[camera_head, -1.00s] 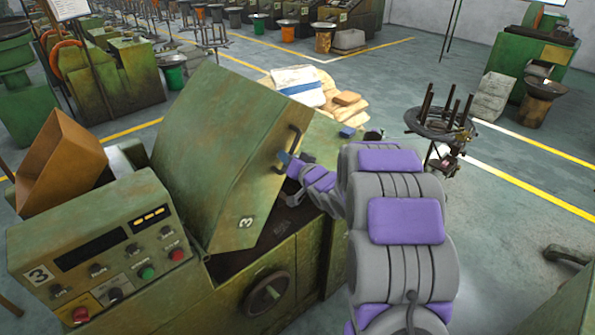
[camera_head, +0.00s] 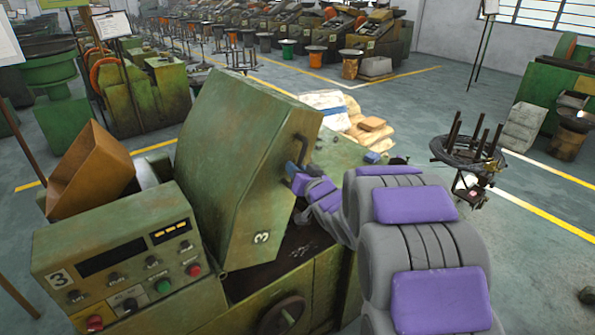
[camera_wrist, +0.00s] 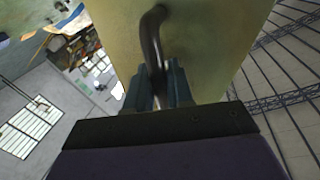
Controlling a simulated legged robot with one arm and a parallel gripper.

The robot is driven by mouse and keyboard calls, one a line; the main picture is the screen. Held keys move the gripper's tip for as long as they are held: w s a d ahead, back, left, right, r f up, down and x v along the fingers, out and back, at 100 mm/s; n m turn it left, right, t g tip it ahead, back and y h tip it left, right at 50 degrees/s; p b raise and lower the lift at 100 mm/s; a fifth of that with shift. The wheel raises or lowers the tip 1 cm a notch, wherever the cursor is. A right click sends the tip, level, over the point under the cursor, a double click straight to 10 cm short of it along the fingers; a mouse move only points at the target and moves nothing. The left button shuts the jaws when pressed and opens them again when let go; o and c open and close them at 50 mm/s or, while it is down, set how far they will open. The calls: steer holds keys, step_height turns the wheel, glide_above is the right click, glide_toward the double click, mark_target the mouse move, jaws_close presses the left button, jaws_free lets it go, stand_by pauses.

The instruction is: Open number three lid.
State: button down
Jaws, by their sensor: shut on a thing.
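The number three lid (camera_head: 240,150) is a large green metal cover marked "3" near its lower edge. It stands tilted up on its machine, with dark space showing under its right side. Its dark bar handle (camera_head: 301,150) is on the right face. My gripper (camera_head: 297,172) is at that handle in the head view. In the wrist view my gripper (camera_wrist: 160,88) has its blue-grey fingers shut around the dark handle (camera_wrist: 152,40), with the lid's pale green face (camera_wrist: 205,40) behind it. My purple and grey arm hides part of the machine's right side.
The control panel (camera_head: 125,260) marked "3", with buttons and a display, is at the lower left. A brown chute (camera_head: 92,175) stands behind it. Cardboard and packages (camera_head: 350,118) lie behind the lid. A wire reel stand (camera_head: 470,155) is on the right; open floor lies around it.

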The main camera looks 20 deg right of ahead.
steer(key=c, duration=1.1)
jaws_free()
steer(key=shift+a, duration=0.1)
steer(key=shift+c, duration=0.2)
steer(key=s+d+r+b, duration=0.1)
steer(key=s+b, duration=0.7)
steer(key=s, duration=0.9)
steer(key=shift+d+b, duration=0.4)
steer(key=shift+d, duration=0.45)
